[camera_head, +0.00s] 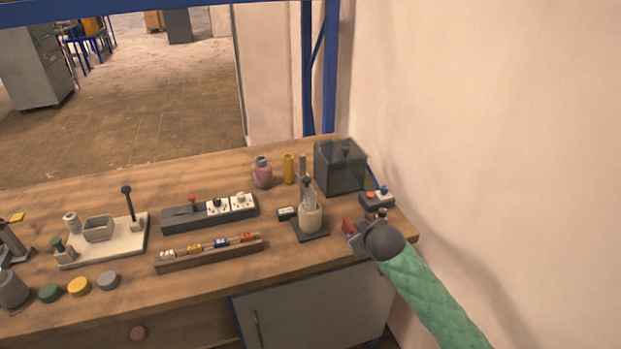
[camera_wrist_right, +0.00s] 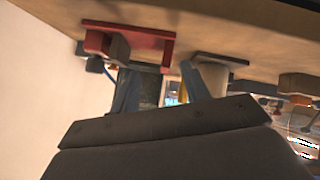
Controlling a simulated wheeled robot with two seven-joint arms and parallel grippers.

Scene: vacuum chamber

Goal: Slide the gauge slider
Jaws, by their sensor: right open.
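A small red piece with a grey block (camera_head: 349,228) lies at the right front of the bench, beside my right gripper. In the right wrist view, which looks upside down, a red bracket with a grey block (camera_wrist_right: 125,43) sits on the bench top beyond the fingertips. I cannot tell for certain that this is the gauge slider. My right gripper (camera_wrist_right: 158,74) is open, with nothing seen between its fingers. In the head view its fingers are mostly hidden by my dark wrist. A dark bar with a red knob (camera_head: 192,200) stands mid-bench. My left gripper is not in view.
A glass vessel on a dark base (camera_head: 310,219) stands left of my right gripper. A button box (camera_head: 377,200) and a dark clear-sided case (camera_head: 340,168) are behind it. The wall (camera_head: 480,140) is close on the right. A rack of small parts (camera_head: 210,253) lies near the front edge.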

